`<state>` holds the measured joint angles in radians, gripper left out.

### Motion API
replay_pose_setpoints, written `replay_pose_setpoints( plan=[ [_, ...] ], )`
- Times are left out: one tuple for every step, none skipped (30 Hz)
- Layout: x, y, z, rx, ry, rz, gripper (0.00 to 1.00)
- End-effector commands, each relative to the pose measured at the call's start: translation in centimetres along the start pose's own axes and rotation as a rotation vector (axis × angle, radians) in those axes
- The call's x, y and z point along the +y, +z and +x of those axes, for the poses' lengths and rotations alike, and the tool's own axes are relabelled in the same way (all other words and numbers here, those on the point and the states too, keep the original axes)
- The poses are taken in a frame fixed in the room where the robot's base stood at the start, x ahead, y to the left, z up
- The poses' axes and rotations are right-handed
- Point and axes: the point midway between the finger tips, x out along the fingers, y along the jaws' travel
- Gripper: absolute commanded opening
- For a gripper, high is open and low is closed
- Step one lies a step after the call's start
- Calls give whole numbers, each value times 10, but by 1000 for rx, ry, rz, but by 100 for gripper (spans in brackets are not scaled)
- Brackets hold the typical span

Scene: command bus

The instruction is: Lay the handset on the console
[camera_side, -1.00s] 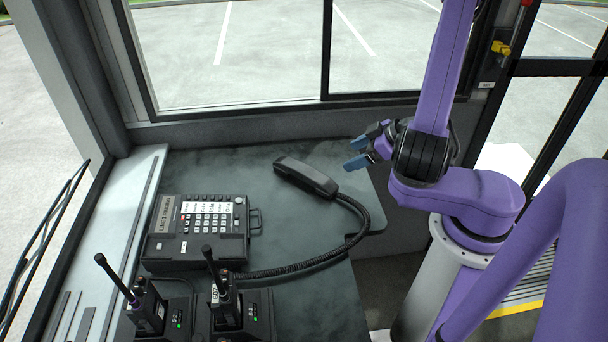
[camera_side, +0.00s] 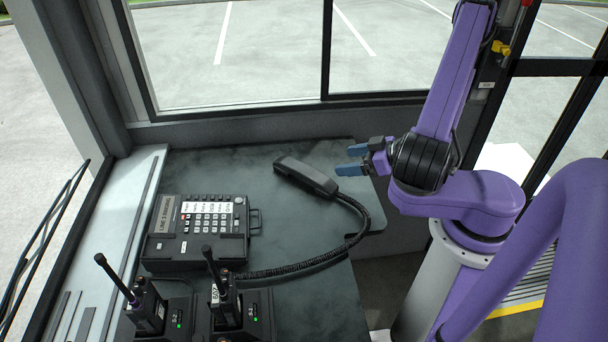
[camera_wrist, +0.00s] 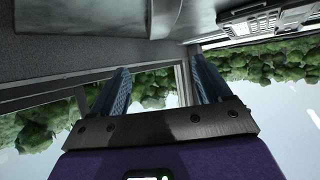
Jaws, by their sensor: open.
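The black handset (camera_side: 306,177) lies on the dark desk top, right of the console, with its coiled cord (camera_side: 340,250) running from its near end round to the console. The console (camera_side: 200,232) is a black desk phone with a light keypad, at the left of the desk; part of a keypad panel (camera_wrist: 270,18) shows at the top right of the wrist view. My gripper (camera_side: 353,160) is open and empty, just right of the handset and apart from it, its blue fingers pointing left. The wrist view shows both fingers (camera_wrist: 160,85) spread with nothing between them.
Two black radios with antennas, a left one (camera_side: 146,306) and a right one (camera_side: 225,300), stand in chargers at the desk's front. The window wall (camera_side: 250,125) runs behind the desk. The desk surface (camera_side: 225,170) behind the console is clear.

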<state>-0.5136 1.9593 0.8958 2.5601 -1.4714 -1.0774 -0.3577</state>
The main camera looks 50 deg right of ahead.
Motion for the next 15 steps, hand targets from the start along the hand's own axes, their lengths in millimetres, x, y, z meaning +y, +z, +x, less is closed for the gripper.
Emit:
replay_pose_setpoints(
  plan=[
    [-1,1,6,-2,-4,2,77],
    [-2,1,10,-2,-6,0,77],
    [-2,1,17,-2,-8,-3,77],
    [-2,1,22,-1,-8,-2,77],
    [-2,1,27,-2,-8,-2,77],
    [-2,1,34,-3,-7,-3,77],
    [-2,1,40,-3,-8,-4,77],
    [-2,1,46,-2,-8,-6,77],
    [-2,1,52,-2,-7,-5,77],
    [-2,1,57,-2,-7,-5,77],
    [-2,1,61,-3,-5,-4,77],
    [-1,1,66,-2,-4,-4,77],
    [-1,1,69,-2,-3,-3,77],
    [-1,1,72,-2,-3,-2,77],
    [-1,1,75,-2,-3,-2,77]
  ],
)
